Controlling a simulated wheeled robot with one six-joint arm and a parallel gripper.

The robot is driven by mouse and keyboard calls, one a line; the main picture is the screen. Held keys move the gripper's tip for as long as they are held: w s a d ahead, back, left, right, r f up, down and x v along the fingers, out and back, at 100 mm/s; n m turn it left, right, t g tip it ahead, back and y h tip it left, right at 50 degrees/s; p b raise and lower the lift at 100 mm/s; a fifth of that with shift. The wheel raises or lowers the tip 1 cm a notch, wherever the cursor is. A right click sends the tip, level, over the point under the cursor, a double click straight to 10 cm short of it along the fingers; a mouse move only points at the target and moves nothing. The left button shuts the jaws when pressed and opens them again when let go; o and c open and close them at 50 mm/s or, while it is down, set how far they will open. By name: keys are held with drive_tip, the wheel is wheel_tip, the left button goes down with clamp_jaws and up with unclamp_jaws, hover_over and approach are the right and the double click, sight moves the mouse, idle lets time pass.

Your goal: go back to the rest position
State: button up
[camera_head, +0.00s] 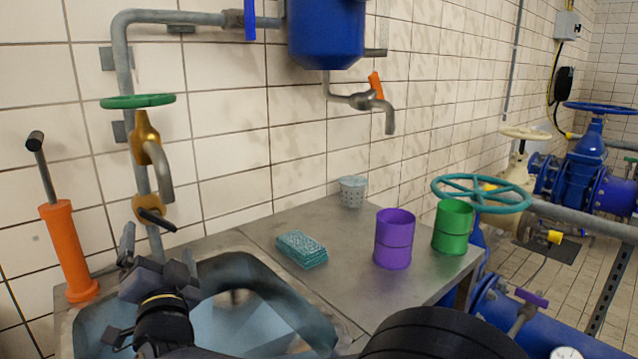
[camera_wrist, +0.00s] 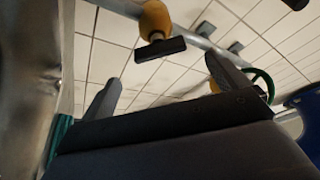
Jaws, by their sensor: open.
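My gripper (camera_head: 158,258) is at the lower left in the head view, over the left edge of the sink (camera_head: 262,318) and below the brass tap (camera_head: 148,165). Its two fingers stand apart with nothing between them. In the wrist view the open fingertips of my gripper (camera_wrist: 165,85) point toward the tiled wall. The tap's black lever (camera_wrist: 160,49) shows beyond them, apart from the fingers.
An orange hand pump (camera_head: 68,250) stands left of the sink. On the steel counter are a teal sponge (camera_head: 301,250), a purple cup (camera_head: 394,240), a green cup (camera_head: 453,228) and a grey perforated cup (camera_head: 352,191). Blue pipes (camera_head: 560,335) with valve wheels fill the right.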

sight(159, 221)
drive_tip(key=x, duration=0.9)
drive_tip(key=shift+w, duration=0.2)
drive_tip(key=shift+w+a, duration=0.2)
drive_tip(key=shift+w, duration=0.1)
drive_tip(key=n+y, duration=0.1)
drive_tip(key=n, duration=0.1)
drive_tip(key=n+y, duration=0.1)
drive_tip(key=n, duration=0.1)
drive_tip(key=n+y, duration=0.1)
drive_tip(key=n, duration=0.1)
drive_tip(key=shift+s+a+r+g, duration=0.1)
drive_tip(key=shift+s+r+g, duration=0.1)
drive_tip(key=shift+r+g, duration=0.1)
drive_tip(key=n+y+p, duration=0.1)
drive_tip(key=n, duration=0.1)
drive_tip(key=n+g+y+p, duration=0.1)
drive_tip(key=n, duration=0.2)
drive_tip(key=shift+s+a+r+n+p, duration=0.1)
drive_tip(key=shift+r+n+p, duration=0.1)
drive_tip(key=shift+n+p, duration=0.15)
drive_tip(key=shift+s+f+n+g+y+p, duration=0.1)
drive_tip(key=shift+n+g+y+p, duration=0.25)
drive_tip(key=shift+n, duration=0.2)
drive_tip(key=b+v, duration=0.1)
drive_tip(key=v, duration=0.9)
drive_tip(key=shift+f, duration=0.2)
